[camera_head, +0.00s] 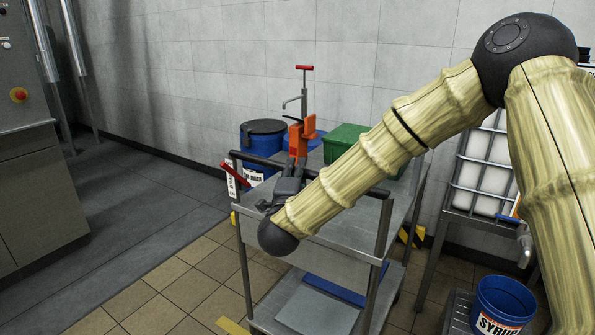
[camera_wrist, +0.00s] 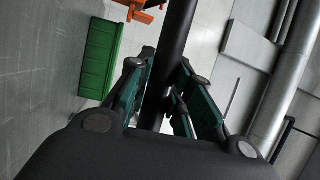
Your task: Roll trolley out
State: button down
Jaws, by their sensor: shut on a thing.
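The trolley (camera_head: 338,246) is a grey metal cart with an upper tray, a lower shelf and a black push bar along its near side. My gripper (camera_head: 287,180) is at this push bar, and my arm hides part of the bar and the tray. In the wrist view my gripper (camera_wrist: 172,100) has its teal-lined fingers around the black push bar (camera_wrist: 173,45), shut on it.
A blue drum (camera_head: 262,140) with a dark lid stands behind the trolley by the wall. A steel cabinet (camera_head: 35,150) is at the left. A caged white tank (camera_head: 487,170) and a blue syrup bucket (camera_head: 502,303) are at the right. The floor left of the trolley is clear.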

jog(key=c, duration=1.3)
grip_release()
jog(key=shift+d, duration=0.1)
jog(key=shift+s, duration=0.15)
jog(key=v, duration=1.1)
jog(key=shift+s+f, duration=0.15)
jog(key=shift+s, duration=0.2)
